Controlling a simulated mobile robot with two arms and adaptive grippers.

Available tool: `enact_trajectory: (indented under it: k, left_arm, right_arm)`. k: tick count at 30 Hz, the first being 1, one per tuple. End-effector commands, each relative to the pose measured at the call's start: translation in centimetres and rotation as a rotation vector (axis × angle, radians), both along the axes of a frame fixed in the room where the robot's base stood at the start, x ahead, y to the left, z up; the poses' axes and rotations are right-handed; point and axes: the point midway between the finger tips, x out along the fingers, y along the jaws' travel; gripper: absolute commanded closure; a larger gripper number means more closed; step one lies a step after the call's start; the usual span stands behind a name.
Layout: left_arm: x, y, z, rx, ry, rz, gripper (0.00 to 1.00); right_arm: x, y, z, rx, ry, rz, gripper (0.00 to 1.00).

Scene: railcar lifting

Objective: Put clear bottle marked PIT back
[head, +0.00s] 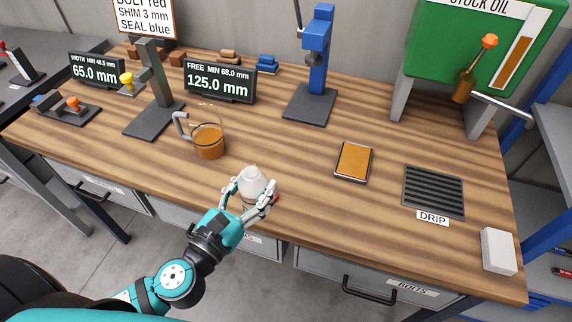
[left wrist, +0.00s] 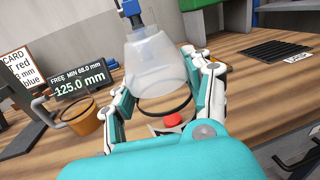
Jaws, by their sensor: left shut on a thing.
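The clear bottle (head: 251,181) is pale and translucent, near the front edge of the wooden bench. My left gripper (head: 252,196) is shut on it, one finger on each side. In the left wrist view the bottle (left wrist: 155,65) stands between the fingers of the left gripper (left wrist: 160,90), its neck toward the top. No PIT marking can be read on it. A dark ring and a red round thing (left wrist: 172,120) show just below the bottle in that view. I cannot tell whether the bottle touches the bench. My right gripper is not in view.
A jug of amber liquid (head: 208,142) stands behind the bottle to the left. A shallow amber-filled tray (head: 353,162), a DRIP grate (head: 433,191) and a white box (head: 498,251) lie to the right. A blue press (head: 318,60) stands behind. Bench between bottle and tray is clear.

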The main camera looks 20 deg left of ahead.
Motion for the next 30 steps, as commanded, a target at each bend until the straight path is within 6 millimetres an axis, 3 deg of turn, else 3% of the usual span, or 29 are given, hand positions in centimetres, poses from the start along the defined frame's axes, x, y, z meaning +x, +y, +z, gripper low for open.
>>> enact_trajectory:
  k: [4,9,14,22,30]
  left_arm:
    - [1.3,-0.3,-0.3,0.008,-0.003,-0.095,0.86]
    - [2.4,-0.3,-0.3,0.012,0.006,-0.182,0.86]
    - [4.0,-0.3,-0.1,0.010,0.009,-0.208,0.86]
    - [10.9,-0.3,-0.4,0.008,0.007,-0.206,0.86]
    - [17.2,-0.3,-1.4,0.008,0.010,-0.207,0.86]
  right_arm:
    - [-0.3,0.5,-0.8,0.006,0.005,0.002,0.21]
    - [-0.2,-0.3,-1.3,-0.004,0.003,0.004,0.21]
    - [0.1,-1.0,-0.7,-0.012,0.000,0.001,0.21]
    - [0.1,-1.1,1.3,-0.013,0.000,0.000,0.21]
    - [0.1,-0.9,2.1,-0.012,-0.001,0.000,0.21]
